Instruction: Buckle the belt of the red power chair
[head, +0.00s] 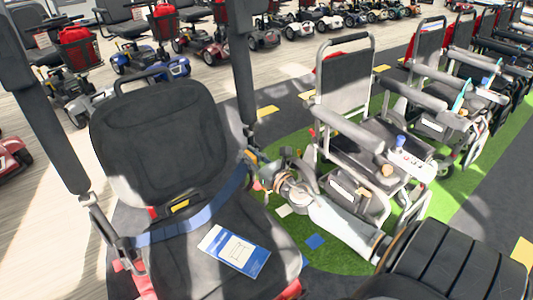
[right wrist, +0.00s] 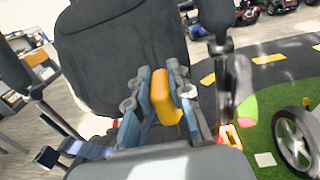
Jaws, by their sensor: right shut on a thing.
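The power chair (head: 155,130) has a black seat and backrest and red side parts, and fills the left of the head view. Its blue belt (head: 190,225) lies across the seat from the left side towards the right rear. My right gripper (head: 253,163) is at the chair's right side, beside the backrest. In the right wrist view its two fingers (right wrist: 161,92) are shut on a yellow belt piece (right wrist: 164,98). I cannot tell whether this piece is joined to another belt part. My left gripper is not in view.
Raised armrests (head: 42,125) flank the backrest. A blue and white card (head: 235,250) lies on the seat. A grey power chair (head: 345,80) stands to the right on green flooring (head: 330,255), with more behind it. Scooters (head: 150,60) line the back.

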